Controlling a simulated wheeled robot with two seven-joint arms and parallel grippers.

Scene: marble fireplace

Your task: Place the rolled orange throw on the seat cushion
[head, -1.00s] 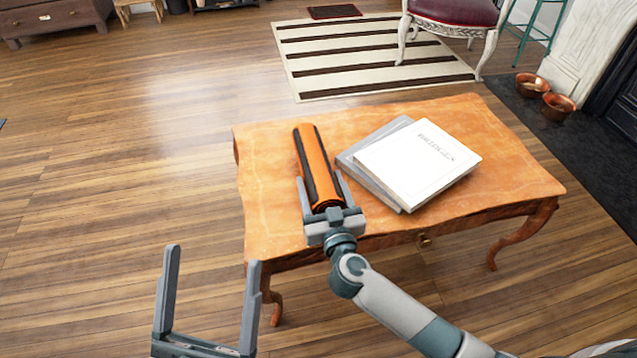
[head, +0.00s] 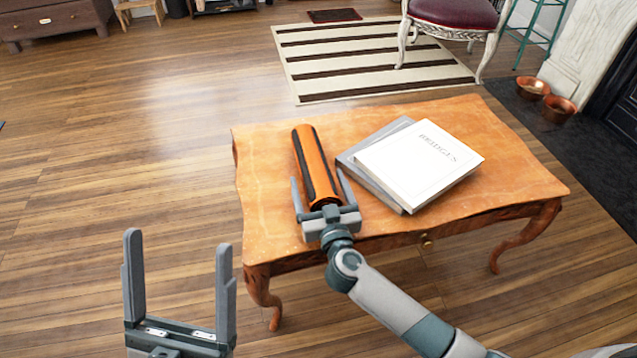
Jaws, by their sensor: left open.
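The rolled orange throw (head: 316,165), orange with dark bands, lies on the left part of the wooden table. My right gripper (head: 321,192) is at the throw's near end, with one finger on each side and visible gaps between fingers and roll. It looks open. My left gripper (head: 178,255) is open and empty, in front of the table's left side and apart from the throw. The dark red seat cushion (head: 452,12) is on a carved white chair (head: 489,50) at the top of the view. The top of the chair is cut off.
Two stacked books, a white one (head: 420,165) over a grey one (head: 362,160), lie just right of the throw on the table (head: 270,215). A striped rug (head: 365,62) lies beyond the table. Copper bowls (head: 558,108) stand by the hearth at right.

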